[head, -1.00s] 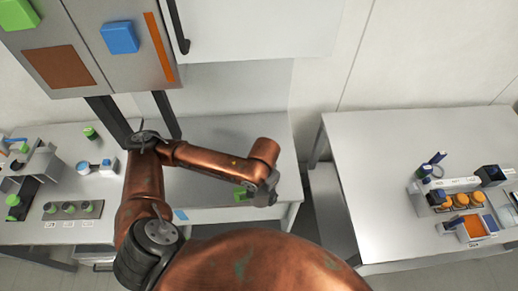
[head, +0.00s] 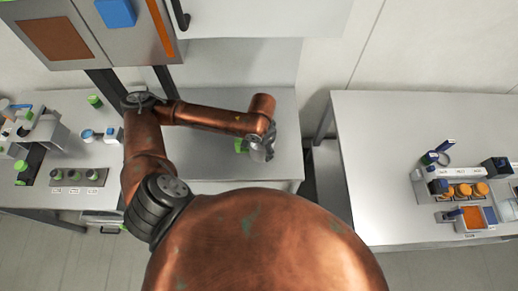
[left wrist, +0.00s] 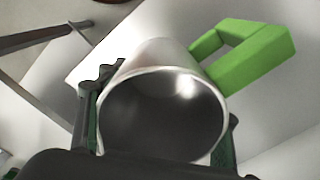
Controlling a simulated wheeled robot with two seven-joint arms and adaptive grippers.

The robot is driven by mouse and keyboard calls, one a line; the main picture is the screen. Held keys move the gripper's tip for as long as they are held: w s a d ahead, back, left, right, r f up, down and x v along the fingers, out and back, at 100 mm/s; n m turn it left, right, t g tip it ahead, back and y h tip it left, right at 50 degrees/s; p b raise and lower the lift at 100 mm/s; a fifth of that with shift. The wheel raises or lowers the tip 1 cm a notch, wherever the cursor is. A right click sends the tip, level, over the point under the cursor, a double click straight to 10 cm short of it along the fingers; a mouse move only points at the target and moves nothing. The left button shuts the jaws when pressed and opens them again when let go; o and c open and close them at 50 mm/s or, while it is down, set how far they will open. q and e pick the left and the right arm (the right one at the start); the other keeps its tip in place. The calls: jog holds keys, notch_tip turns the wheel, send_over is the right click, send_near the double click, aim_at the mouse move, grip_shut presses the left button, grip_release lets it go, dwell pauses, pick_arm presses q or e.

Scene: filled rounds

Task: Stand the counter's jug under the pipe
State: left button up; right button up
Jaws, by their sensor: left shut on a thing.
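The jug is a silvery metal cylinder with a blocky green handle. It shows in the head view (head: 258,154) over the right part of the left counter, and large in the left wrist view (left wrist: 165,112), its round open mouth facing the camera. My left gripper (head: 268,140) is shut on the jug, with its dark fingers on either side of the body in the left wrist view (left wrist: 160,135). I cannot tell how far the jug is above the counter. No pipe is clearly made out; a grey apparatus with a blue top part (head: 40,130) stands at far left. My right gripper is out of view.
Green-topped items in a rack (head: 78,177), a blue-and-white item (head: 88,135) and a green block (head: 95,101) stand on the left counter (head: 215,165). Cabinets hang above. The right table (head: 375,150) holds orange-topped jars (head: 463,189); a gap separates the two.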

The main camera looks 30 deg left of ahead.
aim_at(259, 145)
pick_arm(q)
jog(key=f, duration=0.1)
jog(key=w+a+f, duration=0.2)
jog(key=f, duration=0.1)
jog(key=shift+w, duration=0.1)
jog(key=shift+w+a+f, duration=0.2)
jog(key=shift+a+f, duration=0.05)
jog(key=shift+f, duration=0.15)
jog(key=shift+w+a+f, duration=0.15)
jog(key=shift+a+f, duration=0.05)
jog(key=shift+f, duration=0.2)
notch_tip(259, 145, down, 3)
jog(key=shift+r, duration=0.1)
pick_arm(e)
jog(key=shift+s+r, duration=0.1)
pick_arm(q)
jog(key=shift+d, duration=0.1)
jog(key=o, duration=1.3)
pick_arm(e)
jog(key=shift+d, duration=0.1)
